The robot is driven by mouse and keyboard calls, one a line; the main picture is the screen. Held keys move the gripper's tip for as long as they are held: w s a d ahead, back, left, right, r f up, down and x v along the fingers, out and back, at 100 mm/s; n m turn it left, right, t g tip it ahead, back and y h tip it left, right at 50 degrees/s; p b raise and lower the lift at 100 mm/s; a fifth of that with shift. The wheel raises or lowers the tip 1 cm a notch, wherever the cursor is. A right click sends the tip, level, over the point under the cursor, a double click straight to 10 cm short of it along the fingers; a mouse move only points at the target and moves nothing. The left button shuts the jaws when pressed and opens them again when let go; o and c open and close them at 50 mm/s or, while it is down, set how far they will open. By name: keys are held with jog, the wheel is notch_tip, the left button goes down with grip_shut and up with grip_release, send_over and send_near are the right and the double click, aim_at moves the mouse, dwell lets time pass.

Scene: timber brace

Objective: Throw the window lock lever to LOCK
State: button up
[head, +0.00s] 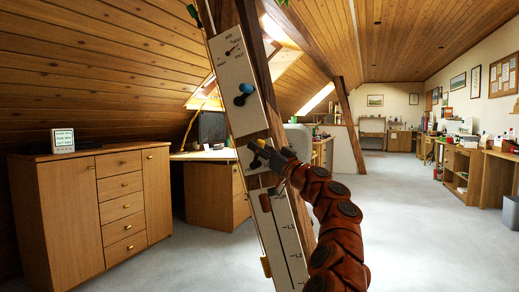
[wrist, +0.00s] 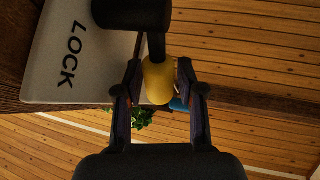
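The lock lever has a yellow knob (wrist: 159,82) on a dark shaft (wrist: 157,46) in the wrist view. The knob sits between the two fingers of my gripper (wrist: 160,78), which look closed against its sides. A pale plate (wrist: 75,45) beside it bears the word LOCK, left of the lever. In the head view my gripper (head: 268,154) is at the pale panel on the slanted timber, with a bit of the yellow knob (head: 256,162) showing. Most of the lever is hidden there by my gripper.
Above on the same timber is a panel (head: 236,100) with a blue knob (head: 243,91) and a dial. Below is a scaled panel (head: 285,240) with a reddish-brown slider (head: 265,202). A wooden cabinet (head: 95,200) stands left. Open floor (head: 420,235) lies right.

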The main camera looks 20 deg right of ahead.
jog(key=shift+s+d, duration=0.1)
jog(key=shift+s, duration=0.05)
jog(key=shift+s+d+r, duration=0.1)
jog(key=shift+s+d, duration=0.1)
jog(key=shift+s, duration=0.25)
jog(key=shift+s+d, duration=0.2)
jog(key=shift+s, duration=0.05)
jog(key=f+v, duration=0.1)
jog(key=v, duration=0.9)
dwell(0.7)
jog(key=shift+w, duration=0.1)
